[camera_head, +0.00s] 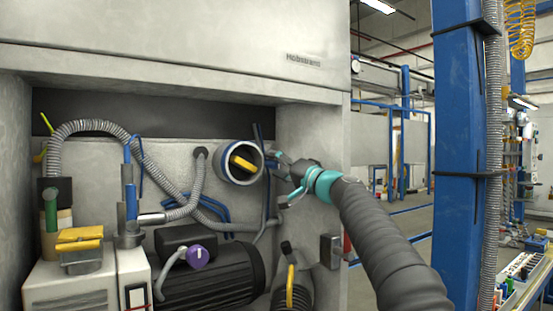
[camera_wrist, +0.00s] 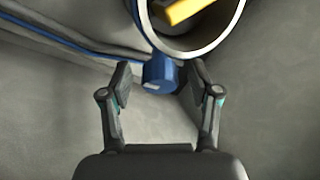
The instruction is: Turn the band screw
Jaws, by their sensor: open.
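The band screw (camera_wrist: 160,74) shows in the wrist view as a short blue cylinder on the blue band around a round pipe mouth. My gripper (camera_wrist: 160,84) is open, with one finger on each side of the screw. Gaps show between the fingers and the screw. In the head view, the pipe mouth with its blue band (camera_head: 224,174) faces out of the recess and has a yellow handle (camera_head: 243,163) inside. My gripper (camera_head: 279,164) is just right of this pipe. The screw is hard to make out there, largely hidden by my fingers.
A dark motor (camera_head: 215,278) with a purple knob (camera_head: 197,256) lies below the pipe. Grey hoses (camera_head: 95,127) and blue tubes run behind and to the left. The cabinet's right wall (camera_head: 315,135) stands close by my gripper. A blue pillar (camera_head: 457,150) stands farther right.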

